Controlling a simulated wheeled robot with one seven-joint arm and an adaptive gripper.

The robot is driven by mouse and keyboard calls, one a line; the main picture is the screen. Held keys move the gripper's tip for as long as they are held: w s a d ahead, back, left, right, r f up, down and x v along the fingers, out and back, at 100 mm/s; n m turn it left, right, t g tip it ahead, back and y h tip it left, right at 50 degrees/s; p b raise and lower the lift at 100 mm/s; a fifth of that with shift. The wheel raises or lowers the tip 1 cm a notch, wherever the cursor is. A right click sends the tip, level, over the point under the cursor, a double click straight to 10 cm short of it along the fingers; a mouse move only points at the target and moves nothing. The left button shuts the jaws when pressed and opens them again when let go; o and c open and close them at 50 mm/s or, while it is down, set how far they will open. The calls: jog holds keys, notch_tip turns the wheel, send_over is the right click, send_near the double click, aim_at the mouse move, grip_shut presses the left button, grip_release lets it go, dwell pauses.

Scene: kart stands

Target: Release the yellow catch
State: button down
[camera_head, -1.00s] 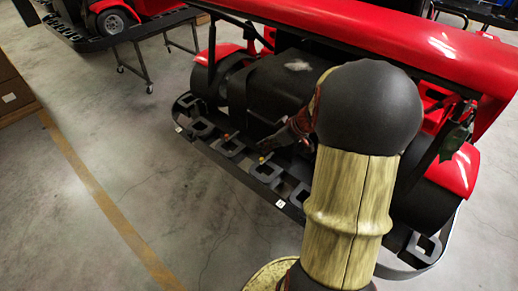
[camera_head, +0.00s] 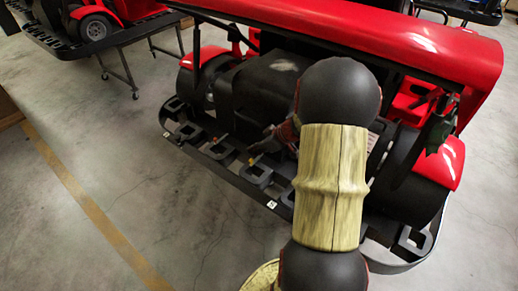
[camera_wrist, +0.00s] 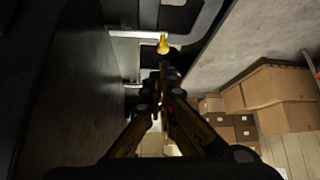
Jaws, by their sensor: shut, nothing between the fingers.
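The yellow catch (camera_head: 251,161) is a small knob on the dark slotted bumper rail (camera_head: 228,181) of the red kart. In the wrist view the yellow catch (camera_wrist: 163,44) stands just beyond my fingertips, beside a grey bracket. My gripper (camera_head: 256,148) is shut and empty, close behind the yellow catch in the head view. In the wrist view my gripper (camera_wrist: 167,68) points toward the catch; a small gap seems to lie between them, but I cannot tell whether they touch. My arm hides part of the kart's right side.
A small orange knob (camera_head: 220,138) sits on the rail to the left of the yellow one. The red kart body (camera_head: 370,35) overhangs behind my arm. Cardboard boxes (camera_wrist: 270,95) show at right in the wrist view. The floor at left is clear.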

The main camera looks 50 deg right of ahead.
aim_at(257, 157)
jog(key=shift+x, duration=2.1)
jog(key=shift+d+b, duration=0.15)
jog(key=shift+b, duration=0.3)
